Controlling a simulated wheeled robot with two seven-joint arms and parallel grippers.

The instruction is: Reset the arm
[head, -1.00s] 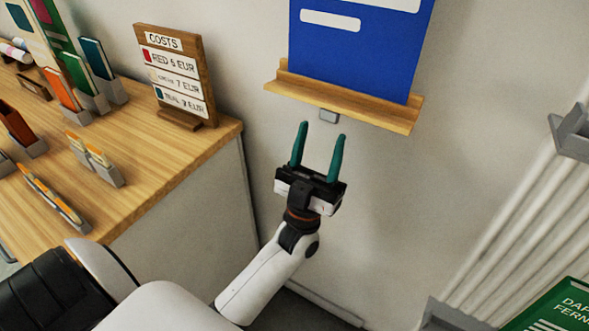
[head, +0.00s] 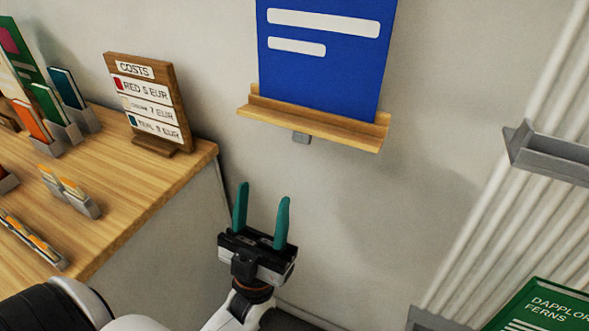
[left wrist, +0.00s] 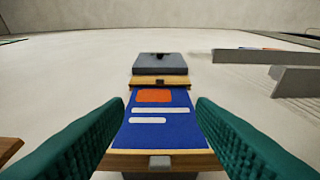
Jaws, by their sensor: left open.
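My left gripper (head: 261,216) is open and empty, with two teal fingers pointing up. In the head view it is in front of the bare wall, below the wooden ledge (head: 312,124) and to the right of the wooden table (head: 120,215). The blue panel (head: 318,75) with white bars stands on the ledge. In the left wrist view the fingers (left wrist: 158,135) frame the blue panel (left wrist: 160,132), which shows an orange block and white bars; nothing is between the fingertips. My right gripper is not in view.
A wooden price sign (head: 150,105) marked COSTS stands near the table's right edge, with several small booklets in grey holders to its left. A grey metal holder (head: 550,150) is on the ribbed wall at right. A green booklet (head: 545,308) is at lower right.

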